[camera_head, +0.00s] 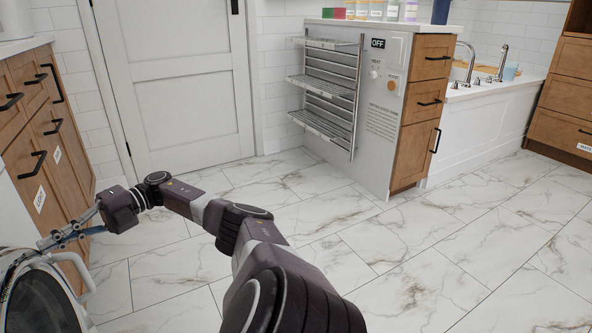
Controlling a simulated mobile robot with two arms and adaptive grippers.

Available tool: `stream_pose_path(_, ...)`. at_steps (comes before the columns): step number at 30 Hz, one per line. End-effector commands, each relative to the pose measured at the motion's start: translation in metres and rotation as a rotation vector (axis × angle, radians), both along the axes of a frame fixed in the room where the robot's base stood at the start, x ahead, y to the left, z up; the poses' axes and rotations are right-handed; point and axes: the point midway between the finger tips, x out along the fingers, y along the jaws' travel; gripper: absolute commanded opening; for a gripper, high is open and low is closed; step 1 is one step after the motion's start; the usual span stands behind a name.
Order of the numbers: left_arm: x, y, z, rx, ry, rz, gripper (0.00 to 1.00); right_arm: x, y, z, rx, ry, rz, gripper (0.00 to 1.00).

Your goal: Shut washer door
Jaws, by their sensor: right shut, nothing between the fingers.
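The washer door (42,302) is at the lower left corner, cut off by the picture's edge. It has dark round glass and a pale rim, and stands in front of the wooden cabinet. I cannot tell how far it is open, as the washer body is mostly out of view. My right gripper (58,238) is at the end of my arm, which reaches in from the bottom middle to the left. Its fingers are shut and empty, just above the top of the door's rim. I cannot tell whether they touch it. My left gripper is not in view.
Wooden drawers (45,140) with black handles stand along the left, close to my gripper. A white room door (175,85) is behind. A wire rack (325,90) hangs on a cabinet's side at the middle right. The marble floor (400,260) is clear.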

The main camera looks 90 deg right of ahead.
Motion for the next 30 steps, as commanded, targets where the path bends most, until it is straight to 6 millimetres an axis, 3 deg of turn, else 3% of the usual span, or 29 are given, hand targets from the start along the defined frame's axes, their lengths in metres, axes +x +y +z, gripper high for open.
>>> stream_pose_path(14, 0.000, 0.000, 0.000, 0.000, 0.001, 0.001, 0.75, 0.002, 0.001, 0.001, 0.007, -0.008, -0.001, 0.00)
stream_pose_path(24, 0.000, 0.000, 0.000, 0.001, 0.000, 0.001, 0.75, -0.031, -0.049, 0.002, 0.005, -0.007, -0.009, 0.00)
stream_pose_path(30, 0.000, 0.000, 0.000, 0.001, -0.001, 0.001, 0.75, -0.042, -0.064, 0.001, 0.004, -0.006, -0.008, 0.00)
